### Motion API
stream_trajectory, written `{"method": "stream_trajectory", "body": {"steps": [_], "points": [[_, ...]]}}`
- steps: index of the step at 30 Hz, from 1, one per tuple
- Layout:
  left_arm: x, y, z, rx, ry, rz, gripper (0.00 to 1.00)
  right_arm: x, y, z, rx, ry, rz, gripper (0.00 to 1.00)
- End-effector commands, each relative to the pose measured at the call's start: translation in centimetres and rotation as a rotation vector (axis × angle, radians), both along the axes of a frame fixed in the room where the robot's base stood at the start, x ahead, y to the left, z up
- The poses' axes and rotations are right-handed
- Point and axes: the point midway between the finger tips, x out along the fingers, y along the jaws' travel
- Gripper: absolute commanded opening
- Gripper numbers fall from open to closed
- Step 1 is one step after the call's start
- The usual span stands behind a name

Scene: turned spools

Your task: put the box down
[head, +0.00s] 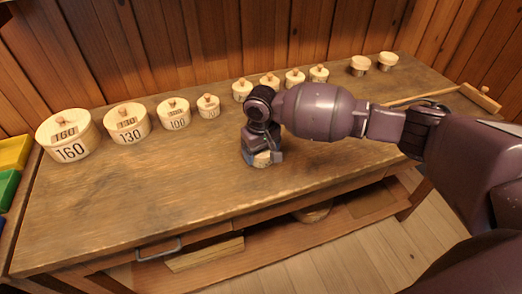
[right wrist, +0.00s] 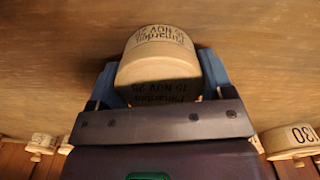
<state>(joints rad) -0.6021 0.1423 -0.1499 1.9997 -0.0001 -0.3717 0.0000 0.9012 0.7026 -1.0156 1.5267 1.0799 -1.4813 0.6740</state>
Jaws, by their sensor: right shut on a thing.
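A small round wooden box (right wrist: 158,62) with dark lettering and a date on it is between the two blue fingers of my right gripper (right wrist: 157,75) in the right wrist view. The right gripper is shut on it. In the head view, my right gripper (head: 262,152) points down over the middle of the workbench (head: 175,205), and the pale lower part of the box (head: 264,160) shows under it. The box is at or very near the bench top; I cannot tell whether it touches. Most of it is hidden by the gripper. My left gripper is not in view.
Lidded round boxes marked 160 (head: 70,150), 130 (head: 130,136) and 100 (head: 177,124) stand in a row behind, with several smaller ones to their right. A wooden stick tool (head: 425,97) lies at right. The bench front is clear. Yellow (head: 12,152) and green bins stand at far left.

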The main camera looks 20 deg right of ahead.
Motion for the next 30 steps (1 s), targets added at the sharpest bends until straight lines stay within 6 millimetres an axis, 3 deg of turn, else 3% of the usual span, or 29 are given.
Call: {"method": "stream_trajectory", "body": {"steps": [1, 2, 6, 17, 30], "points": [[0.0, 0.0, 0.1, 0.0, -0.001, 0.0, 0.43, 0.0, 0.0, -0.2, 0.0, 0.001, -0.001, 0.48], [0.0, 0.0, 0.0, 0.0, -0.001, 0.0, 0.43, 0.0, 0.0, -0.1, 0.0, 0.0, -0.001, 0.78], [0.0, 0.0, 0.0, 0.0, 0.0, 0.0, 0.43, 0.0, 0.0, -0.1, 0.0, 0.0, 0.0, 0.99], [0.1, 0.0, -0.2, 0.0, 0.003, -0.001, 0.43, 0.0, 0.0, 0.6, 0.001, -0.001, 0.0, 1.0], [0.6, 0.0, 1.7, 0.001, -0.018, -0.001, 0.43, 0.0, 0.0, 8.5, 0.0, -0.003, 0.0, 1.0]]}}
